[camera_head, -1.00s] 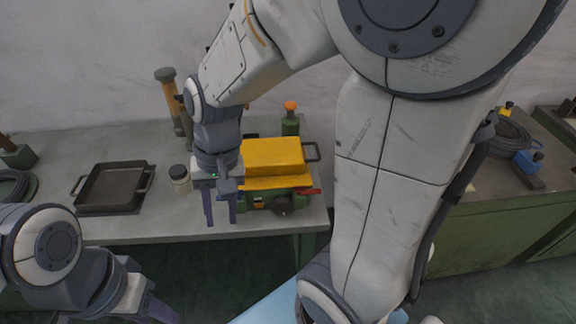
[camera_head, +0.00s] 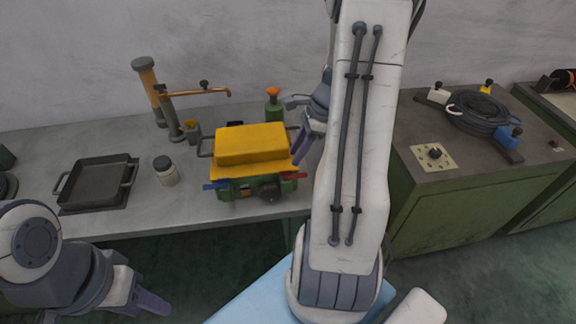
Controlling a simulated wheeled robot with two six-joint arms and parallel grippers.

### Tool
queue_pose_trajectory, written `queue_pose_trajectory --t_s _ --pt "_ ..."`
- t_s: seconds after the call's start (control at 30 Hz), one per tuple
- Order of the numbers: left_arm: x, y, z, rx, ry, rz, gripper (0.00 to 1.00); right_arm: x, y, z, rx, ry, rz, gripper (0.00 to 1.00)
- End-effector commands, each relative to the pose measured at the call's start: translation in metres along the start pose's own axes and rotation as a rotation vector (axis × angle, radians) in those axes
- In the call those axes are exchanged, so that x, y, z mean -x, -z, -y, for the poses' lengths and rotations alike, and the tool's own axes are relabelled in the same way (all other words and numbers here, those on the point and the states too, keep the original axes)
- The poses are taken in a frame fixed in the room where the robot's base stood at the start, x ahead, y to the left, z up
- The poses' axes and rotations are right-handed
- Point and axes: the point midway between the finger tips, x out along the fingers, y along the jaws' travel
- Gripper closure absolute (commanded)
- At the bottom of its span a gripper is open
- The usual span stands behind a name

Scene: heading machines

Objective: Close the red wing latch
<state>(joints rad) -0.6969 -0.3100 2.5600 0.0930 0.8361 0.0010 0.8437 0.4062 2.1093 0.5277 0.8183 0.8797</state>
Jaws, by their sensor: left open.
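A machine with a yellow hood (camera_head: 250,146) over a green base (camera_head: 236,189) stands on the grey bench. Its red wing latch (camera_head: 291,176) sticks out at the base's front right corner, and a blue latch (camera_head: 215,186) at the front left. My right gripper (camera_head: 304,148) hangs at the machine's right end, above and behind the red latch. It is seen edge-on and partly hidden by my arm, so its opening and any contact are unclear. My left gripper (camera_head: 150,302) is open at the lower left, in front of the bench and away from the machine.
A black tray (camera_head: 95,184) and a dark-lidded jar (camera_head: 165,170) stand left of the machine. An orange-armed post (camera_head: 172,117) and a green bottle (camera_head: 273,105) stand behind it. A green cabinet (camera_head: 478,185) with a coiled cable is at the right.

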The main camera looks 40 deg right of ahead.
Motion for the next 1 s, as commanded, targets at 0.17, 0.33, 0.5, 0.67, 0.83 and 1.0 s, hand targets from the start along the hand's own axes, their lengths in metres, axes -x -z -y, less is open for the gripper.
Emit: queue_pose_trajectory --t_s 0.17,0.33,0.5,0.67,0.83,1.0 --pt "0.002 0.000 0.000 0.000 0.000 0.000 0.55 -0.034 -0.001 -0.002 0.002 -0.007 0.000 0.62" --pt "0.002 0.000 0.000 0.000 0.000 0.000 0.55 -0.055 -0.001 -0.001 0.003 -0.004 0.000 0.62" --pt "0.002 0.000 0.000 0.000 0.000 0.000 0.55 -0.062 -0.001 -0.001 0.003 -0.002 -0.002 0.62" --pt "0.002 0.000 0.000 0.000 0.000 0.000 0.55 -0.063 0.000 -0.001 0.004 -0.001 -0.002 0.62" --pt "0.002 0.000 0.000 0.000 0.000 0.000 0.55 -0.062 0.000 -0.001 0.004 -0.001 -0.002 1.00" --pt "0.002 0.000 0.000 0.000 0.000 0.000 0.55 -0.063 0.000 -0.001 0.004 -0.002 -0.002 1.00"
